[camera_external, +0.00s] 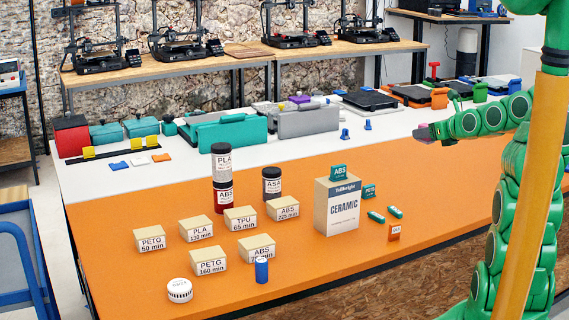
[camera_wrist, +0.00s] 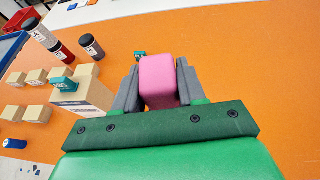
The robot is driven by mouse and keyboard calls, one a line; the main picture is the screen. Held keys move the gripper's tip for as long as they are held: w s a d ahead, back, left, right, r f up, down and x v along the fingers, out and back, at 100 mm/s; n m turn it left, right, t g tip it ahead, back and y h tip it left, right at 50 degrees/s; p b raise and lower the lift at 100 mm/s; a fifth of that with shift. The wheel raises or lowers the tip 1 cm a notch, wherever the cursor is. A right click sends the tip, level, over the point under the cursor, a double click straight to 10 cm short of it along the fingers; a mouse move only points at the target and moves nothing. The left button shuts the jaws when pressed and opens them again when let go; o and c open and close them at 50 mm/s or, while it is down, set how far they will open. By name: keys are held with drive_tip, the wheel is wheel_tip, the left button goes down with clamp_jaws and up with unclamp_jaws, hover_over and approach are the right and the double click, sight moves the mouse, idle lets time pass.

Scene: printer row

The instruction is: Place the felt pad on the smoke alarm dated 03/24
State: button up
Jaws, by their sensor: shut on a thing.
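My gripper (camera_wrist: 159,80) is shut on a pink, rounded block (camera_wrist: 158,78), its two grey fingers on either side of it. I cannot tell for certain that this is the felt pad; no other pad-like thing stands out. In the external view my gripper (camera_external: 424,133) is held above the right part of the table, well away from the smoke alarm. A white round disc with dark marks on its side, likely the smoke alarm (camera_external: 180,290), lies flat at the front left of the orange top. Its date is too small to read.
Several labelled tan boxes (camera_external: 198,228) and a blue cylinder (camera_external: 262,270) stand near the disc. The orange top (camera_external: 420,185) is clear below my gripper.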

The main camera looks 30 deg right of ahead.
drive_tip(key=w+a+n+g+y, duration=0.15)
drive_tip(key=w+a, duration=0.25)
drive_tip(key=a, duration=0.7)
drive_tip(key=w+a+n+y, duration=0.2)
drive_tip(key=w+a+y, duration=0.15)
drive_tip(key=a, duration=0.65)
drive_tip(key=n+g+y, duration=0.6)
drive_tip(key=n+g, duration=0.1)
drive_tip(key=n, duration=0.2)
hover_over(179, 283)
drive_tip(key=shift+f, duration=9.8)
drive_tip(key=shift+f, duration=0.15)
